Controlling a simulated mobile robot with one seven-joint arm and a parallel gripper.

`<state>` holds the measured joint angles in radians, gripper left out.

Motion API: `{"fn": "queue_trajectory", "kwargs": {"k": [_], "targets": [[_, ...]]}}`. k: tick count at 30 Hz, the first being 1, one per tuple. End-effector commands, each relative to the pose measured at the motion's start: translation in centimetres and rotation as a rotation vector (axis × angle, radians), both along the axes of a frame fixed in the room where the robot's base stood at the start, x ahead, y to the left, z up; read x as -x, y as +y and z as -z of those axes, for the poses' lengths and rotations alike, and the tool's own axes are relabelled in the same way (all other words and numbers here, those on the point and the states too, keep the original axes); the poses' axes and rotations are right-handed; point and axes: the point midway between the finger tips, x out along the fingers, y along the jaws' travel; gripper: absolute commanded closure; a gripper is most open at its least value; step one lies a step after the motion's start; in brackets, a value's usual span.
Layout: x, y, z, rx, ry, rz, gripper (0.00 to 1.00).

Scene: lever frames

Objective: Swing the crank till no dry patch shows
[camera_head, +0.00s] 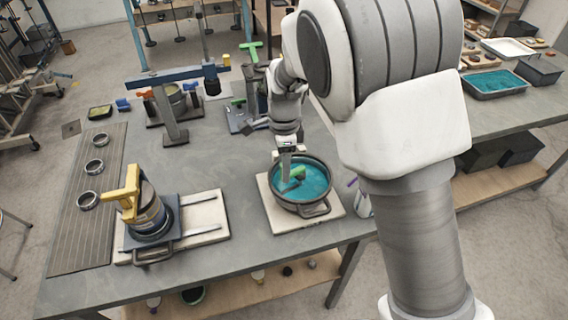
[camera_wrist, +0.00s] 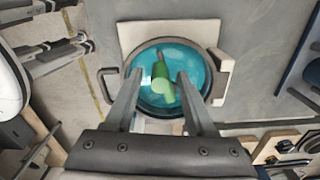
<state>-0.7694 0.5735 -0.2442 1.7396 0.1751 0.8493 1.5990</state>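A round dark pan (camera_head: 303,207) holds teal liquid and stands on a pale square board (camera_head: 273,220) at the table's front edge. A crank with a green handle (camera_head: 298,173) stands inside the pan. In the wrist view the green handle (camera_wrist: 162,82) rises toward the camera over the teal surface (camera_wrist: 190,70). My gripper (camera_head: 287,170) is above the pan, pointing down. In the wrist view its two fingers (camera_wrist: 160,76) are spread on either side of the handle, with gaps visible. I cannot make out a dry patch; the fingers hide part of the pan.
A yellow-handled device (camera_head: 130,195) stands on a board at the left. A blue-beamed lever frame (camera_head: 175,78) and a green-handled tool (camera_head: 250,50) are behind. Rings (camera_head: 88,200) lie on a ribbed mat at far left. The table between is clear.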

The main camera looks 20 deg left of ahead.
Motion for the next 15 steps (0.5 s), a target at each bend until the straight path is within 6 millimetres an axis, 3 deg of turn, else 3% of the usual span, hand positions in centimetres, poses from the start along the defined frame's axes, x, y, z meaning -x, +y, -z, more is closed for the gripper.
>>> {"fn": "queue_trajectory", "kwargs": {"k": [1,9,15], "targets": [[0.00,0.00,-0.01,0.000,0.000,0.000,0.52],[0.00,0.00,-0.03,0.000,0.000,0.000,1.00],[-0.01,0.00,-0.05,0.000,0.000,0.000,1.00]]}}
